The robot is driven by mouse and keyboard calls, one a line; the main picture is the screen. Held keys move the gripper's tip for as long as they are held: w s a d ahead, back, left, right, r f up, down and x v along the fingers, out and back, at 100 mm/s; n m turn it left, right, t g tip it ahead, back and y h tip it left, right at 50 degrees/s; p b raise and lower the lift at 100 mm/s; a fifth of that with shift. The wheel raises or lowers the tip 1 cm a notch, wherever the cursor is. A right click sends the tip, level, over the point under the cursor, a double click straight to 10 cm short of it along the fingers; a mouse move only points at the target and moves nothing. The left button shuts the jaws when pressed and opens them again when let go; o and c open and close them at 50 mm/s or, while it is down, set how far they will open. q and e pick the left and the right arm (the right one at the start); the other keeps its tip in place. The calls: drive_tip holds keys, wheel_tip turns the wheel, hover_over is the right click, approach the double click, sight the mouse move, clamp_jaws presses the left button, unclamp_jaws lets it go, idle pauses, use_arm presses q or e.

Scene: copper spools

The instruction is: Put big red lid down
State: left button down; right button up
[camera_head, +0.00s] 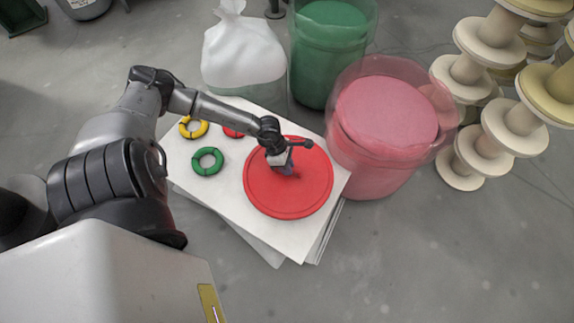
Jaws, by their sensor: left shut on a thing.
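The big red lid (300,193) is a flat round disc at the right part of a white board. It looks level, and I cannot tell whether it rests on the board or is just above it. My left gripper (287,171) reaches in from the left and points down at the lid's middle, shut on it. The gripper's wrist hides the grip point and part of the lid's upper left edge. My right gripper is not in view.
The white board stack (240,205) also holds a yellow ring (186,133), a green ring (207,169) and a partly hidden red ring (232,133). A pink-red drum (385,115), green drum (322,75), white sack (240,50) and pale spools (483,147) stand behind and right. Front floor is clear.

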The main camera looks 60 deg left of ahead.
use_arm(q)
wheel_tip(320, 180, down, 4)
drive_tip(key=shift+w+a+f+b, duration=0.1)
drive_tip(key=shift+b, duration=1.15)
drive_tip(key=c, duration=1.1)
unclamp_jaws()
